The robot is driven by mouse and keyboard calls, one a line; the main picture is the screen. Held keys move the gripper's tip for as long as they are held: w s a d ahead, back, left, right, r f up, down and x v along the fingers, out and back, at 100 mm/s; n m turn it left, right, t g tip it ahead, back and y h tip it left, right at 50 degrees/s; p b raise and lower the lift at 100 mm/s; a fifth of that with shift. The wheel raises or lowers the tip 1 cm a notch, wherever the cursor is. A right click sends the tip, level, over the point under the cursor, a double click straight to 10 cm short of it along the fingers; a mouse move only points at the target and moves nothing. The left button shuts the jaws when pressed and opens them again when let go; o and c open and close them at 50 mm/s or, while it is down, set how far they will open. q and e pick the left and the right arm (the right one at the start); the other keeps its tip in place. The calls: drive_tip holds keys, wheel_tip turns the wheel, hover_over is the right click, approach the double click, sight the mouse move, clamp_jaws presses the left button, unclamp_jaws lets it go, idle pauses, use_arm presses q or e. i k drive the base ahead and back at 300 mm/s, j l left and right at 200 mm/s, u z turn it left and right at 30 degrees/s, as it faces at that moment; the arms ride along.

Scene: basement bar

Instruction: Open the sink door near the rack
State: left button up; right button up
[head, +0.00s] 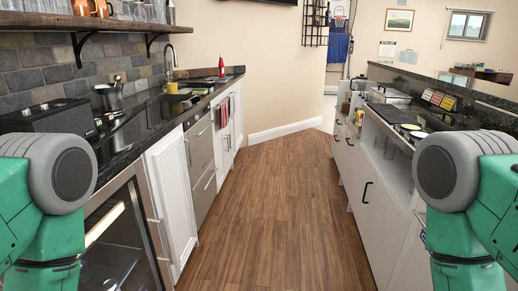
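The sink area is on the left counter, marked by a tall curved faucet (172,58). Below that counter, a white cabinet door (172,195) stands shut between a glass-front appliance (125,235) and steel drawers (201,165). Further along are more white cabinet doors (228,138), which look shut, with a red-striped towel (224,110) hanging there. A black wire rack (315,22) hangs on the far wall. I cannot tell for certain which door belongs to the sink. Only my green and grey arm links show at both sides; neither gripper is in view.
The wood floor aisle (265,200) is clear. A second counter with white cabinets (372,195) and black handles bounds the right side. A yellow mug (171,88) and a red bottle (221,67) stand on the left counter. A wooden shelf (80,22) holds glasses above it.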

sight(219, 140)
drive_tip(key=i+l, duration=0.1)
drive_tip(key=i, duration=0.35)
drive_tip(key=i+l+u, duration=0.1)
drive_tip(key=i, duration=0.4)
drive_tip(key=i+l, duration=0.15)
drive_tip(key=i, duration=0.3)
drive_tip(key=i+l, duration=0.15)
drive_tip(key=i, duration=0.35)
drive_tip(key=i+l+u, duration=0.3)
drive_tip(key=i, duration=0.2)
drive_tip(key=i+l+u, duration=0.35)
drive_tip(key=i+l, duration=0.05)
